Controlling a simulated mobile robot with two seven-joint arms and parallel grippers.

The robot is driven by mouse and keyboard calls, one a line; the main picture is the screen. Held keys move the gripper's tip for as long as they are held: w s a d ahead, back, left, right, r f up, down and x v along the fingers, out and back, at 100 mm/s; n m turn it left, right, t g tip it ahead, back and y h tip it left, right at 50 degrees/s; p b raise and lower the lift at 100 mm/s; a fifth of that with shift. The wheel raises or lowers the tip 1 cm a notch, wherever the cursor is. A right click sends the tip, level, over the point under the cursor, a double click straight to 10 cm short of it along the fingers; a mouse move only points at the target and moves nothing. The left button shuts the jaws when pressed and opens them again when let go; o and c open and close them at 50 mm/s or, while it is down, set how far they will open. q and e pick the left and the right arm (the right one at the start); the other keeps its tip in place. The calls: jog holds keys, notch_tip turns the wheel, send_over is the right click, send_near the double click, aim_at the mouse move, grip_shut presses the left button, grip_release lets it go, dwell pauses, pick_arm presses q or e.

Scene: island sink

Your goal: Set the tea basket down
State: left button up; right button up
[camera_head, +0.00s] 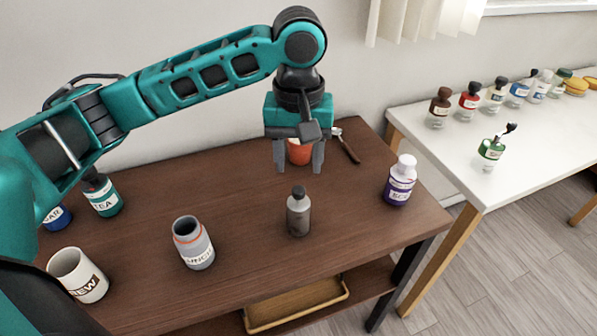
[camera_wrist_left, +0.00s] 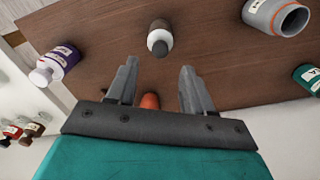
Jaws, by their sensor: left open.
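My left gripper (camera_head: 298,168) is open and empty above the back part of the brown table, fingers pointing down. Its two fingers also show apart in the left wrist view (camera_wrist_left: 158,70). An orange-red cup (camera_head: 300,153) stands behind the fingers and is partly hidden; it also shows in the wrist view (camera_wrist_left: 149,101). A small tool with a brown handle (camera_head: 350,151) and a metal end lies to the right of the cup. I cannot tell whether this tool is the tea basket. My right gripper is not in view.
On the brown table (camera_head: 250,265) stand a dark grey bottle (camera_head: 299,214), a purple bottle (camera_head: 399,183), a grey jar (camera_head: 193,245), a white mug (camera_head: 77,274) and a green tea jar (camera_head: 101,196). A white table (camera_head: 530,150) with several small bottles stands at the right.

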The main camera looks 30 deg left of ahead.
pick_arm(q)
notch_tip(320, 180, up, 6)
jog(key=shift+f+p, duration=0.1)
jog(key=shift+p, duration=0.3)
dwell(0.3)
